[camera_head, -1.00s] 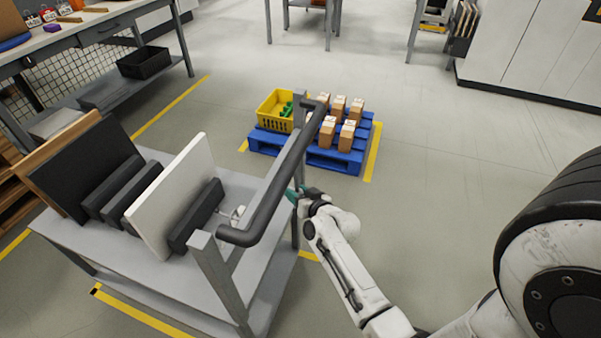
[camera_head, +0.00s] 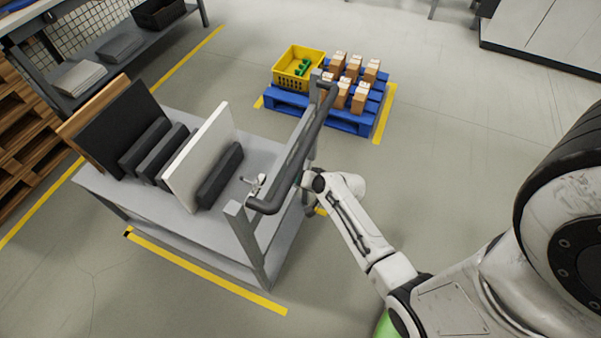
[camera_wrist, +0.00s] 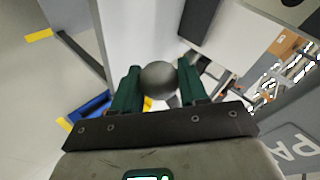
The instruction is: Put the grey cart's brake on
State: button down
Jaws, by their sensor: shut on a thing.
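The grey cart (camera_head: 115,197) stands at left, with panels upright on its top and a dark tubular handle (camera_head: 290,165) at its right end. A small pale metal fitting (camera_head: 256,184) shows just behind the handle. My gripper (camera_wrist: 158,76) has its green fingers shut on a dark round knob (camera_wrist: 158,80) in the wrist view. In the head view my wrist reaches the cart's handle end, and my fingers are mostly hidden behind the handle. What the knob joins to is hidden, so I cannot tell the brake's position.
A blue pallet (camera_head: 345,122) with a yellow crate (camera_head: 291,76) and several small cartons stands beyond the cart. A bench with a lower shelf (camera_head: 120,50) is at upper left, wooden pallets (camera_head: 25,145) at far left. Floor at right is clear.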

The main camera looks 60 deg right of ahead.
jog(key=shift+a+r+y, duration=0.25)
jog(key=shift+a+y, duration=0.05)
dwell(0.4)
jog(key=c, duration=0.7)
grip_release()
jog(key=shift+s, duration=0.1)
jog(key=v, duration=1)
jog(key=shift+s+a+r, duration=0.1)
jog(key=shift+s+r, duration=0.1)
jog(key=shift+r, duration=0.1)
